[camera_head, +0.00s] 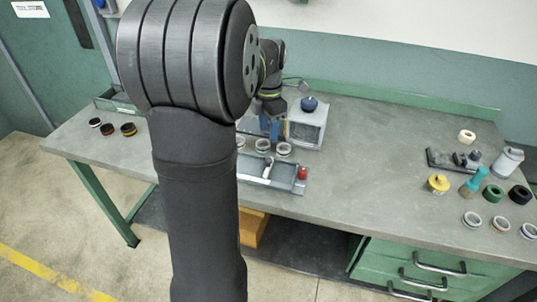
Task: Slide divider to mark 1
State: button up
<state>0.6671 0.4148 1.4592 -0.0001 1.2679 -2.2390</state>
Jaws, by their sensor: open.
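My gripper (271,131) has blue fingers and points down, just left of a grey box-shaped machine (310,131) with a dark blue round knob (309,104) on top. The fingers are apart and I see nothing between them. A grey tray (285,184) lies in front, with a small white upright piece (267,168) inside that may be the divider. A red piece (302,174) is at the tray's right end. No marks are readable at this size. My arm hides the tray's left side.
Several rings (284,149) stand in a row between my gripper and the tray. More rings, a yellow knob (438,184) and a teal-handled tool (474,181) are on the right of the bench (372,150). Dark rings (107,129) and a green tray (117,102) are at left. The bench middle is clear.

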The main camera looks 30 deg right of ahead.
aim_at(268, 159)
notch_tip(268, 159, down, 10)
jog(key=shift+f, duration=0.25)
grip_shut()
